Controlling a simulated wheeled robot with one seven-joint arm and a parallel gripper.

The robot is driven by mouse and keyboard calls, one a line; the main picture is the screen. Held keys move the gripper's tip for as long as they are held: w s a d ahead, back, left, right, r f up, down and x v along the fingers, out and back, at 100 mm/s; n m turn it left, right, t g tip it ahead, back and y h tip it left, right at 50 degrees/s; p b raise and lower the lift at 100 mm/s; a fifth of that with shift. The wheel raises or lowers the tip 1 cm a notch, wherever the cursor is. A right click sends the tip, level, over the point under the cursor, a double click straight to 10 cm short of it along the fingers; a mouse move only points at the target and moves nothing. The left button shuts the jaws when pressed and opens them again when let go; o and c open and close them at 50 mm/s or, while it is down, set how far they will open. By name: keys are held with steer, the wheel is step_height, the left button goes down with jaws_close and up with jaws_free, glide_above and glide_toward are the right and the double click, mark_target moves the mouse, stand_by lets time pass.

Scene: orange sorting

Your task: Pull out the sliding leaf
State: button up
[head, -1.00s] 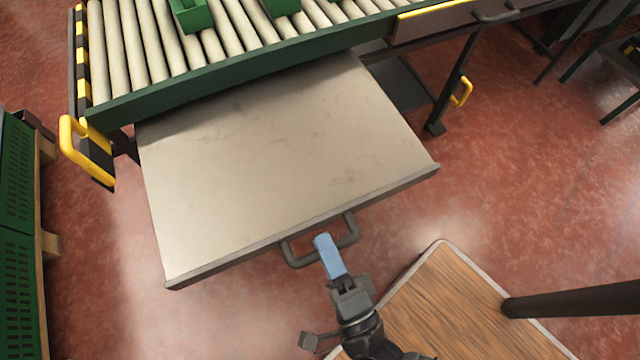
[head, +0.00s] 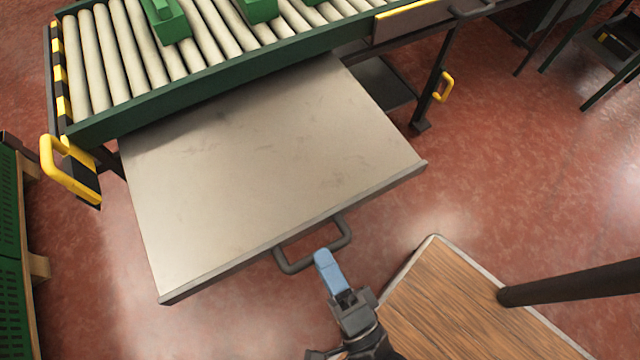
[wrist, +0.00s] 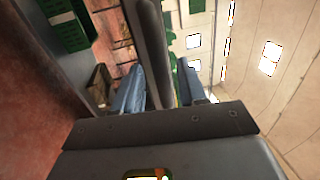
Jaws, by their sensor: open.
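The sliding leaf (head: 265,180) is a flat grey-beige plate. In the head view it stands well out from under the green-edged roller conveyor. Its dark U-shaped handle (head: 284,266) is on the front edge. My gripper (head: 322,258) is open at the handle's outer side, with a blue finger close to the bar; the head view does not show clearly whether they touch. In the wrist view a dark bar (wrist: 151,45), seemingly the handle, appears between the two spread blue fingers (wrist: 158,88). There is a gap on both sides of it.
The roller conveyor (head: 125,118) carries green crates (head: 166,22). A yellow handle (head: 68,172) sticks out at its left end. A wood-topped surface (head: 455,310) lies right of my gripper. A green slatted crate (head: 12,255) is at far left. Red floor is open in front of the leaf.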

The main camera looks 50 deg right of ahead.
steer(key=v, duration=0.5)
steer(key=shift+s+a+f, duration=0.1)
steer(key=shift+s, duration=0.2)
steer(key=s+d+r+n+g+y, duration=0.25)
steer(key=d+r+n, duration=0.35)
steer(key=r+n, duration=0.4)
steer(key=s+d+r+n+g+y, duration=0.2)
steer(key=d+r+n+y, duration=0.2)
steer(key=d+r+n, duration=0.55)
steer(key=a+r+n+p, duration=0.2)
steer(key=a+r+p, duration=0.1)
steer(key=r+p, duration=1.2)
steer(key=shift+w+a+p, duration=0.25)
steer(key=shift+a+p, duration=0.1)
steer(key=shift+p, duration=0.15)
steer(key=shift+s, duration=0.1)
